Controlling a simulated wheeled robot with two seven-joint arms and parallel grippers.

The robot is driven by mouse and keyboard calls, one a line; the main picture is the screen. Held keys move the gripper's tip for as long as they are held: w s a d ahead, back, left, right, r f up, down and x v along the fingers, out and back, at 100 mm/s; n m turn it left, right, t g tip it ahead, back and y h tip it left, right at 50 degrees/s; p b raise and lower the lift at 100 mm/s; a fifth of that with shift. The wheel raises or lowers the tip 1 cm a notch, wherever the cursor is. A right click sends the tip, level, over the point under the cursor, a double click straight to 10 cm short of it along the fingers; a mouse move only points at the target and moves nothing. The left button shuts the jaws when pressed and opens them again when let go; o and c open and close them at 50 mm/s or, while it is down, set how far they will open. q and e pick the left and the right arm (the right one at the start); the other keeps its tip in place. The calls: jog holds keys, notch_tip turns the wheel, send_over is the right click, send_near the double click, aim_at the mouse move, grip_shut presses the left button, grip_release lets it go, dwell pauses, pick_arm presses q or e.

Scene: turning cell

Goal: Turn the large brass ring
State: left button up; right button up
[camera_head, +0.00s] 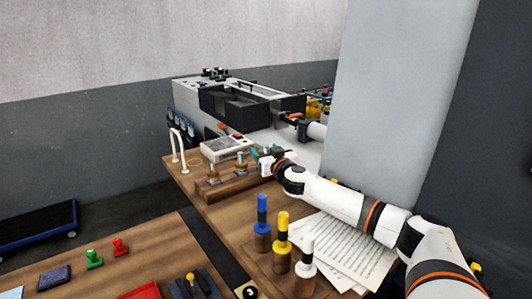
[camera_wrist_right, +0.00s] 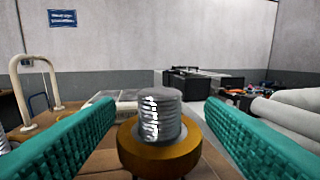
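In the right wrist view, a brass ring (camera_wrist_right: 160,153) sits around an upright, silver threaded post (camera_wrist_right: 160,112). My right gripper (camera_wrist_right: 160,122) is open, with one teal finger on each side of the ring and post. A gap shows between each finger and the ring. In the head view, my right gripper (camera_head: 262,161) is at the right end of a wooden block (camera_head: 225,183), and it hides the post and ring there. Two other posts (camera_head: 213,166) with brass-coloured parts stand on the block to the left. My left gripper is not in view.
A grey box (camera_head: 226,147) lies behind the block, and a white bent-tube stand (camera_head: 178,147) is to its left. Blue, yellow and white-topped pegs (camera_head: 282,232) and paper sheets (camera_head: 345,250) are nearer. A large machine (camera_head: 235,103) stands behind.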

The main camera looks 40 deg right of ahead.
jog(key=shift+s+a+f+b, duration=0.15)
jog(key=shift+s+f+b, duration=0.1)
jog(key=shift+s+b, duration=0.3)
jog(key=b+v, duration=0.4)
jog(key=v, duration=0.3)
jog(key=shift+s+f+b, duration=0.1)
jog(key=shift+s+b, duration=0.15)
jog(key=shift+b, duration=0.05)
jog(key=shift+s+a+r, duration=0.4)
jog(key=shift+s+r, duration=0.05)
jog(key=shift+s, duration=0.15)
jog(key=shift+p+v, duration=0.45)
jog(key=shift+v, duration=0.55)
jog(key=shift+d+f, duration=0.1)
jog(key=shift+f, duration=0.05)
